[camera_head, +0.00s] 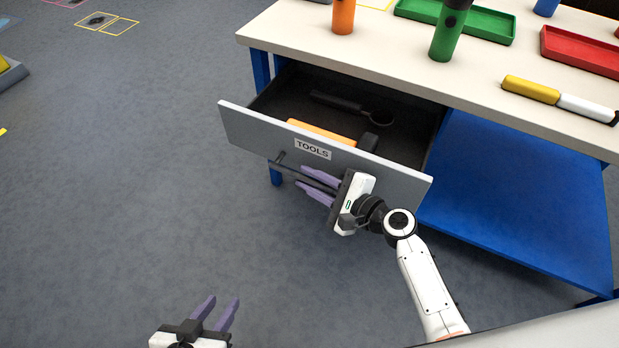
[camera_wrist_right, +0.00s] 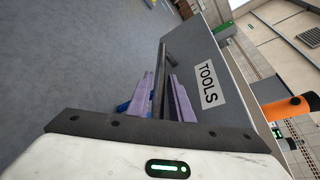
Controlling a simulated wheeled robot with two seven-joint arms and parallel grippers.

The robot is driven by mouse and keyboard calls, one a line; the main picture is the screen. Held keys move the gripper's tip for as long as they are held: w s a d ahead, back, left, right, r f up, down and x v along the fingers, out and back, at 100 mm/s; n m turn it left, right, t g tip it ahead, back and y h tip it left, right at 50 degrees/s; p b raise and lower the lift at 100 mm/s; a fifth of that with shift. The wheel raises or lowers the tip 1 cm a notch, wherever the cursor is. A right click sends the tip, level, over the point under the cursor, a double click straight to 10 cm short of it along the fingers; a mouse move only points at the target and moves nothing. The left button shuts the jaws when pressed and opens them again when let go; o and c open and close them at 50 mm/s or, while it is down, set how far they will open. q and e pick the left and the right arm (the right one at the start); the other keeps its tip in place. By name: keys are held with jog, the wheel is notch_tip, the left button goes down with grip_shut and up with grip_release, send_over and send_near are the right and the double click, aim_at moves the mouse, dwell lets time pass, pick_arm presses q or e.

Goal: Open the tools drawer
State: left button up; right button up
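The tools drawer (camera_head: 258,135), with a grey front and a TOOLS label (camera_head: 313,149), stands pulled well out from the table. The label also shows in the wrist view (camera_wrist_right: 208,84). My right gripper (camera_head: 300,175) is at the dark bar handle (camera_head: 279,160) on the drawer front. Its purple fingers lie on either side of the bar, which also shows between them in the wrist view (camera_wrist_right: 161,64). I cannot tell whether they clamp it. My left gripper (camera_head: 221,302) is open and empty above the floor at the bottom of the head view.
The drawer holds a dark round-ended tool (camera_head: 374,116) and an orange-handled tool (camera_head: 322,131). The tabletop (camera_head: 400,57) carries green and red trays (camera_head: 580,50), bottles and a yellow-and-white tool (camera_head: 558,97). A blue lower shelf (camera_head: 520,190) is right of the drawer.

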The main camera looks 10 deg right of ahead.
jog(key=shift+o, duration=0.9)
jog(key=shift+s, duration=0.2)
jog(key=p+v, duration=0.1)
jog(key=v, duration=0.9)
